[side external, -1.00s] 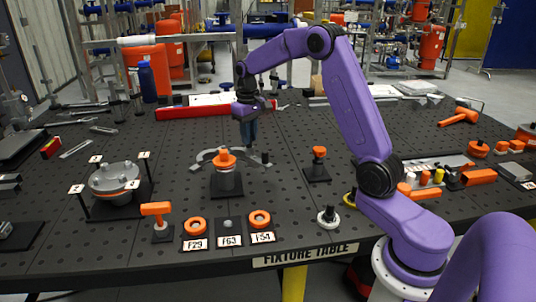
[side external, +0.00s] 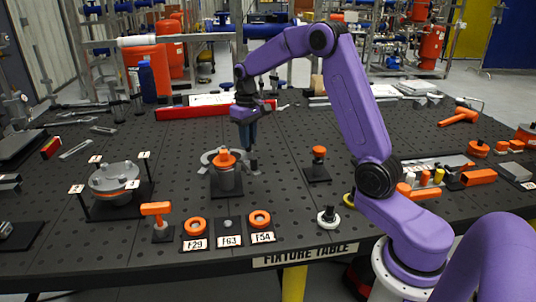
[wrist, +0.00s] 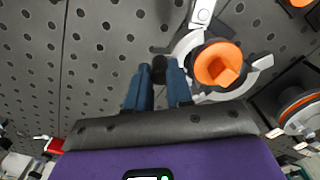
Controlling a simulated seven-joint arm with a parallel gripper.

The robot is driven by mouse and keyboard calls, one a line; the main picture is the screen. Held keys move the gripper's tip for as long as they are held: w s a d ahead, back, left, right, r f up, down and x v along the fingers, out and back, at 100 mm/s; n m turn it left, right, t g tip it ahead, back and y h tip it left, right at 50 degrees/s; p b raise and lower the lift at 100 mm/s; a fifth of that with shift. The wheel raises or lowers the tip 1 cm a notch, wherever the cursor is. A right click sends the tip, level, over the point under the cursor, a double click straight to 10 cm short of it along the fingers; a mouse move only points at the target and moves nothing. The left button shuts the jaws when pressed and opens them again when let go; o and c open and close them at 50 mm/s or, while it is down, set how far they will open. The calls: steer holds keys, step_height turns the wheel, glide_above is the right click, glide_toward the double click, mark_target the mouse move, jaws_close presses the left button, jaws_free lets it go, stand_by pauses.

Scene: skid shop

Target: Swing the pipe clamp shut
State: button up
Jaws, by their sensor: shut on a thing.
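The pipe clamp (side external: 209,157) has grey curved jaws around a grey upright pipe (side external: 228,181) with an orange top (side external: 225,160), standing on a dark base plate. In the wrist view the clamp (wrist: 183,47) lies right of my fingers, with the orange top (wrist: 217,64) inside it; a gap shows between its jaw ends. My gripper (side external: 249,150) points down at the right of the clamp. Its blue fingers (wrist: 159,92) are shut on the dark knob (wrist: 160,66) at the swinging jaw's end. The fingers partly hide the knob.
A flanged grey fixture (side external: 113,180) with numbered tags stands at left. An orange-capped post (side external: 319,160) stands close on the right. An orange T-handle (side external: 156,212) and orange rings (side external: 260,219) line the front.

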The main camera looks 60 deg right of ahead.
mark_target(244, 156)
steer(key=shift+s+a, duration=0.15)
steer(key=shift+a, duration=0.65)
steer(key=shift+s+a, duration=0.2)
steer(key=shift+a, duration=0.5)
steer(key=shift+a, duration=0.2)
steer(key=o, duration=1.1)
steer(key=shift+r, duration=0.15)
